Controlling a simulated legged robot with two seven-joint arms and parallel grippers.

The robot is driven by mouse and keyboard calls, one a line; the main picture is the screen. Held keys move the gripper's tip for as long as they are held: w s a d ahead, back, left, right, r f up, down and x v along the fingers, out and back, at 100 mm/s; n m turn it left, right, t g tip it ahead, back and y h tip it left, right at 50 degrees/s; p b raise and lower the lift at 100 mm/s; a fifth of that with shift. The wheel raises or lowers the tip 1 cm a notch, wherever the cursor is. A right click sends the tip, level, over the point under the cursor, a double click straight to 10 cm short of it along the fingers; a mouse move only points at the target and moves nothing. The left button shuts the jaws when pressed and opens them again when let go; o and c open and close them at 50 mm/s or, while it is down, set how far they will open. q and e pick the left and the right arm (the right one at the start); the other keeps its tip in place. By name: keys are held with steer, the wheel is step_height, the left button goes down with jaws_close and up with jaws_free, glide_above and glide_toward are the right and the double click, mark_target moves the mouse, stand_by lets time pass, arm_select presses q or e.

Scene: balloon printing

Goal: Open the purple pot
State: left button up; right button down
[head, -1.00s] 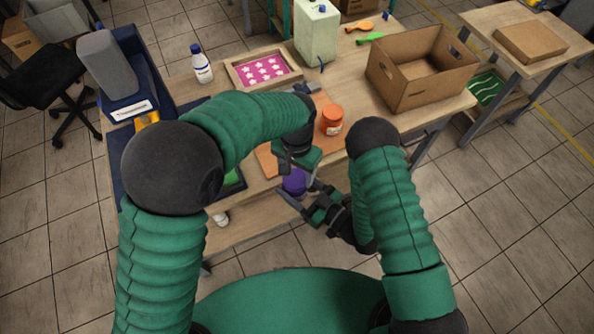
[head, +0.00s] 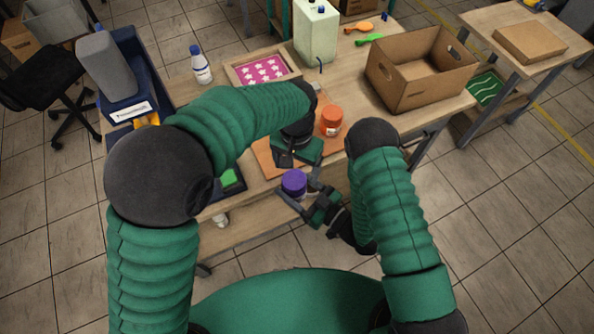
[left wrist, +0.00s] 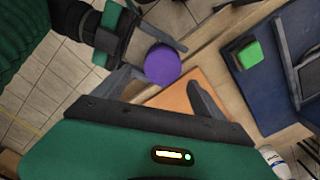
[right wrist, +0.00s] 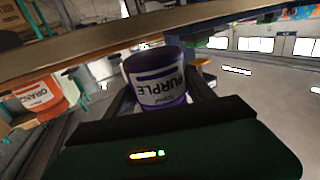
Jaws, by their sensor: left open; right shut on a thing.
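The purple pot (head: 293,184) is in my right gripper (head: 303,192), which is shut on it at the front edge of the table. In the right wrist view the pot (right wrist: 158,88) sits between the fingers, its label reading upside down. The left wrist view shows its round purple top (left wrist: 162,65) from above; a lid appears to be on. My left gripper (head: 297,160) is open and empty, above and just behind the pot. Its spread fingers (left wrist: 165,90) point toward the purple top without visibly touching it.
A cardboard box (head: 420,75) is at the right, with a jerrycan (head: 316,35), star tray (head: 263,70) and white bottle (head: 201,65) at the back. A green block (left wrist: 250,54) lies left.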

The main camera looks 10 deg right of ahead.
mark_target(295, 179)
arm_select(q)
steer(key=shift+r, duration=0.75)
steer(key=shift+c, duration=0.4)
steer(key=r+m, duration=0.3)
steer(key=shift+s+a, duration=0.3)
steer(key=shift+a, duration=0.05)
step_height(295, 179, down, 8)
steer(key=shift+f, duration=0.1)
steer(key=c, duration=1.4)
steer(key=o, duration=1.5)
steer(key=shift+c, duration=0.2)
